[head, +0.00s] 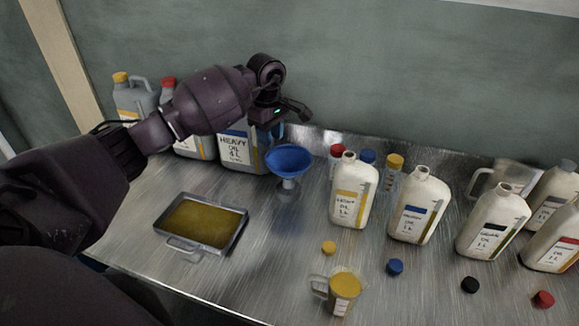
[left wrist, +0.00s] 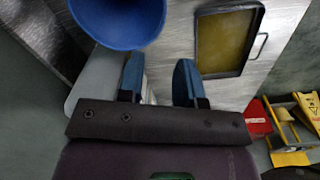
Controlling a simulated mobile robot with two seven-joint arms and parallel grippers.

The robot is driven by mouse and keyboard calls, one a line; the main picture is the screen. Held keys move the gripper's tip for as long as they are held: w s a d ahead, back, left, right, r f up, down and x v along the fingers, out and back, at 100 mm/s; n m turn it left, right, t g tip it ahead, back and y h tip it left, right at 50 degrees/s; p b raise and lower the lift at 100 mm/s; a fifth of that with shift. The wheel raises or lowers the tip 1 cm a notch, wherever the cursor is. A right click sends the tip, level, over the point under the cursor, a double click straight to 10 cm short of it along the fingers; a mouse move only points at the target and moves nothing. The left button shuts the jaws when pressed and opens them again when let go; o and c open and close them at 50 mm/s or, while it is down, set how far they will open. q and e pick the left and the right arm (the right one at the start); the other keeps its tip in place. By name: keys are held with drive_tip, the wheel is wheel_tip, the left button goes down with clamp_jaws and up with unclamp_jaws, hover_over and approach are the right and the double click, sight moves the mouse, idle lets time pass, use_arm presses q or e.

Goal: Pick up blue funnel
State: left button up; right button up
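The blue funnel (head: 290,158) stands upright, wide mouth up, near the middle of the metal table, with a pale lower part under its cone. My left gripper (head: 292,108) is above and just behind the funnel, beside the large grey jugs. In the left wrist view the funnel's blue cone (left wrist: 118,20) is at the top left, beyond the fingers. The two blue fingertips (left wrist: 160,78) are apart with nothing between them. The gripper does not touch the funnel in that view. My right gripper is in neither view.
A metal tray (head: 240,232) of yellow oil lies front left of the funnel. Large grey jugs (head: 236,152) stand behind, near my left arm. White oil bottles (head: 352,205) stand to the right. A measuring cup (head: 343,294) and loose caps (head: 395,267) lie in front.

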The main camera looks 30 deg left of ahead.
use_arm(q)
approach(273, 164)
drive_tip(key=shift+s+d+f+p, duration=0.1)
drive_tip(key=shift+s+d+f, duration=0.5)
drive_tip(key=shift+s+f, duration=0.2)
drive_tip(key=shift+s+d+f+p, duration=0.15)
drive_tip(key=shift+s+d+f, duration=0.5)
drive_tip(key=shift+f, duration=0.3)
drive_tip(key=shift+s+d+f+p, duration=0.1)
drive_tip(key=shift+s+d+f, duration=0.45)
drive_tip(key=shift+s+f, duration=0.3)
clamp_jaws()
